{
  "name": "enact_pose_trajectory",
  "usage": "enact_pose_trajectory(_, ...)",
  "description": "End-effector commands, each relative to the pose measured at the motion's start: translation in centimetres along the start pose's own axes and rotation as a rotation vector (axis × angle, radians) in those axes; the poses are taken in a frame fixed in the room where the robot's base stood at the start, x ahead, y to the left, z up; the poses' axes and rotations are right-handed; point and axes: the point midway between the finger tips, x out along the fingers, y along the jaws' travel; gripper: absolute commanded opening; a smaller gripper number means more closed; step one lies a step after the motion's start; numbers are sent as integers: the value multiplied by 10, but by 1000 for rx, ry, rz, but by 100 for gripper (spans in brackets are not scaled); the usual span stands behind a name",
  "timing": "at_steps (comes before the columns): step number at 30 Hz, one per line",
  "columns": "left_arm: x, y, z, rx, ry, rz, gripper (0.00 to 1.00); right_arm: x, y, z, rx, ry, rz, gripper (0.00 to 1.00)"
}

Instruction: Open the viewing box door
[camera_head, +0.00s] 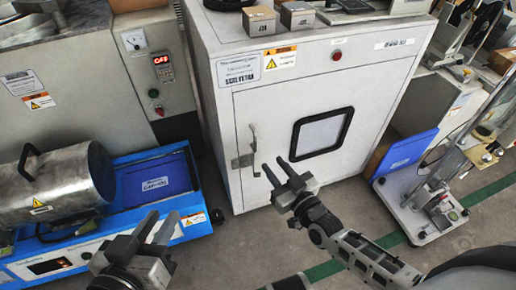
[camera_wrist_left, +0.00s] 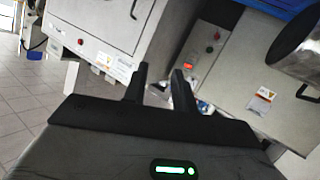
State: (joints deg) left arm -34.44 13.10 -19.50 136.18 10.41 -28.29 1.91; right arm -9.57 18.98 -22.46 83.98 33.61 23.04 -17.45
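The viewing box (camera_head: 230,50) is a large white cabinet in the middle of the head view. Its door (camera_head: 270,115) looks shut and has a dark-framed window (camera_head: 321,133). A metal handle (camera_head: 246,158) stands upright at the door's left edge. My right gripper (camera_head: 275,168) is open and empty in front of the door, a little right of and below the handle, apparently not touching it. My left gripper (camera_head: 161,222) is open and empty low at the left, above the blue-framed machine's front. In the left wrist view its fingers (camera_wrist_left: 160,76) are apart with nothing between them.
A blue-framed machine with a metal drum (camera_head: 55,185) stands left of the cabinet. A grey cabinet with a red display (camera_head: 162,60) is behind it. A wheeled stand (camera_head: 420,205) is at the right. Small boxes (camera_head: 259,20) sit on top. Open floor lies in front.

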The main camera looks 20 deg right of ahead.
Motion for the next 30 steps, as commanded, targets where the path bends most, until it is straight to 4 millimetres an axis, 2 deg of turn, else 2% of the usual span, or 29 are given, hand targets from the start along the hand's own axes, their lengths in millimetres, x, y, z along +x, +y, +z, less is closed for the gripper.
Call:
enact_pose_trajectory(1, 1, 1, 1, -3, 15, 6, 27, 13, 0, 2, 1, 5, -1, 29)
enact_pose_trajectory(6, 3, 3, -1, -47, 44, 28, 27, 49, -1, 2, 1, 3, -1, 29)
enact_pose_trajectory(12, 4, 6, -4, -84, 72, 51, 27, 78, 0, 2, 0, 1, 0, 29)
enact_pose_trajectory(17, 5, 7, -5, -103, 77, 61, 27, 88, 0, 1, 0, -1, -1, 29)
enact_pose_trajectory(26, 4, 9, -10, -109, 90, 63, 27, 89, 0, 0, 0, -2, -1, 29)
enact_pose_trajectory(29, 4, 9, -11, -110, 92, 63, 27, 89, 0, 0, 0, -1, -1, 2)
enact_pose_trajectory(30, 4, 9, -11, -110, 92, 63, 27, 89, 0, 0, 0, -1, -1, 0)
